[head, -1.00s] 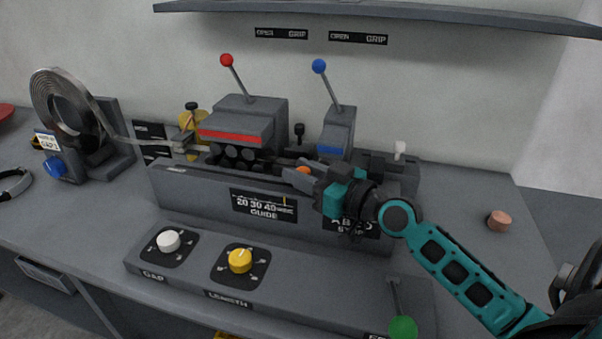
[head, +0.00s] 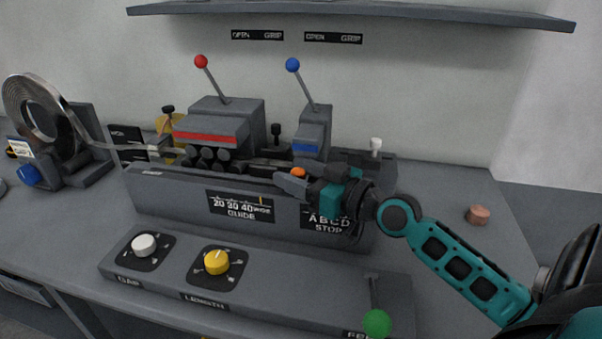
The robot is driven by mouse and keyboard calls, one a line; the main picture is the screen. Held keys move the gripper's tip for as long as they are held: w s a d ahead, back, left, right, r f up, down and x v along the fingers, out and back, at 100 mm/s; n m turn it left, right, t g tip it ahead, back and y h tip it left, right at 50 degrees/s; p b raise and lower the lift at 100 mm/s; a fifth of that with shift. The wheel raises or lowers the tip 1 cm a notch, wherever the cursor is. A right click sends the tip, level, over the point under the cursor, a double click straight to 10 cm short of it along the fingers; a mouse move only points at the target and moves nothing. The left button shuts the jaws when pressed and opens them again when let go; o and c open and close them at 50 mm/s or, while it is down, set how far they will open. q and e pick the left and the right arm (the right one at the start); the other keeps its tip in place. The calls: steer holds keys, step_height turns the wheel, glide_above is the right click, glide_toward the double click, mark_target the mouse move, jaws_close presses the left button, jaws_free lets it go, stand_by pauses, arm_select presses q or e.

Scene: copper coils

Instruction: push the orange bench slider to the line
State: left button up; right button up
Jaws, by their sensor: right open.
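The orange slider (head: 298,172) is a small orange knob at the bench's top edge, just below the blue-striped clamp (head: 309,148). My right gripper (head: 284,180) comes in from the right, open, with its fingers pointing left. Its fingers are at the slider's near side and hide part of it; I cannot tell whether they touch. The STOP scale (head: 323,219), lettered A B C D, is on the front panel below, partly covered by my wrist. The line is not clearly visible. My left gripper is not in view.
White (head: 144,245) and yellow (head: 217,262) knobs and a green-tipped lever (head: 377,323) are in front. A copper piece (head: 478,215) lies on clear table at right.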

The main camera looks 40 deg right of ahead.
steer(key=shift+s+d+f, duration=0.1)
steer(key=shift+s, duration=0.2)
arm_select(q)
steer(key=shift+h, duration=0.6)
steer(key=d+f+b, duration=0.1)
steer(key=b, duration=0.2)
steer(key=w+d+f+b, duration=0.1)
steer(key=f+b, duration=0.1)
steer(key=b, duration=0.1)
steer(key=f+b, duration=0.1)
steer(key=b, duration=0.2)
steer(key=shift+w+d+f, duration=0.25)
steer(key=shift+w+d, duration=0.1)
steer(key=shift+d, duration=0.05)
arm_select(e)
steer(key=v, duration=1.2)
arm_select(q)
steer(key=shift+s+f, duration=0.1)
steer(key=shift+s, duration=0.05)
arm_select(e)
steer(key=shift+s+r, duration=0.1)
steer(key=shift+r, duration=0.15)
